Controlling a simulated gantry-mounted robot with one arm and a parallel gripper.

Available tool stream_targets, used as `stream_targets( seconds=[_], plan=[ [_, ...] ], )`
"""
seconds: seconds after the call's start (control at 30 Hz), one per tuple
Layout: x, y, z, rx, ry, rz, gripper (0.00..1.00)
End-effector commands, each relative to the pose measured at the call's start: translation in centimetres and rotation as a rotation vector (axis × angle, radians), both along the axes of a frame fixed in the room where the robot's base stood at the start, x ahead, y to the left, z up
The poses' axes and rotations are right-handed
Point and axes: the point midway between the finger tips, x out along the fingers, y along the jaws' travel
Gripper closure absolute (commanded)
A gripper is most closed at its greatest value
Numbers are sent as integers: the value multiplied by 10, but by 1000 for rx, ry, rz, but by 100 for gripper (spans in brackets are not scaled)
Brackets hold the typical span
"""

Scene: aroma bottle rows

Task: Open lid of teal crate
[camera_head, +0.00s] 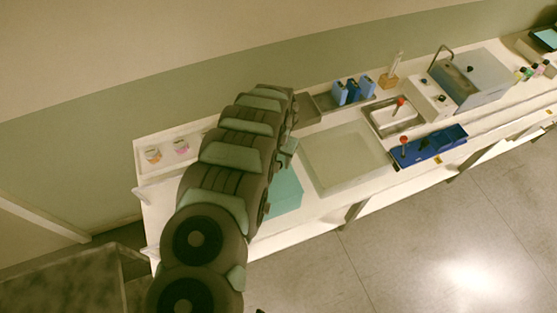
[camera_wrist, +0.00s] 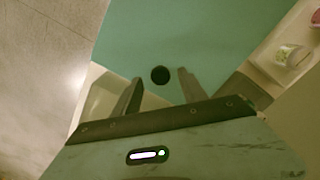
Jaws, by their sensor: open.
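The teal crate (camera_head: 285,192) stands on the bench in the head view, partly hidden behind my arm. In the wrist view its flat teal lid (camera_wrist: 200,35) fills the upper middle. A round black knob (camera_wrist: 160,75) shows on the lid. My gripper (camera_wrist: 160,80) is open, with one finger on each side of the knob in the picture. The fingers look empty, and I cannot tell whether they touch the knob or the lid. The lid looks flat, and no gap under it shows.
A pale shallow tray (camera_head: 343,157) lies to the right of the crate. Small jars (camera_head: 181,146) stand in a tray at the left end. Bare floor lies in front.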

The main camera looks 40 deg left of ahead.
Motion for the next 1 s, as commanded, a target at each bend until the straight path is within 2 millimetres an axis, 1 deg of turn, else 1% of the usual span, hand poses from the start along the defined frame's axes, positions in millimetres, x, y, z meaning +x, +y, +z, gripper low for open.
stream_targets(
  seconds=[0.2, 0.57, 0.67, 1.0],
  plan=[
    [-1, 0, -14, -1, 0, 1, 50],
    [0, 1, -16, 2, -2, 1, 50],
    [0, 1, -16, 2, -2, 1, 56],
    [0, 1, -16, 1, -1, 1, 84]
  ],
)
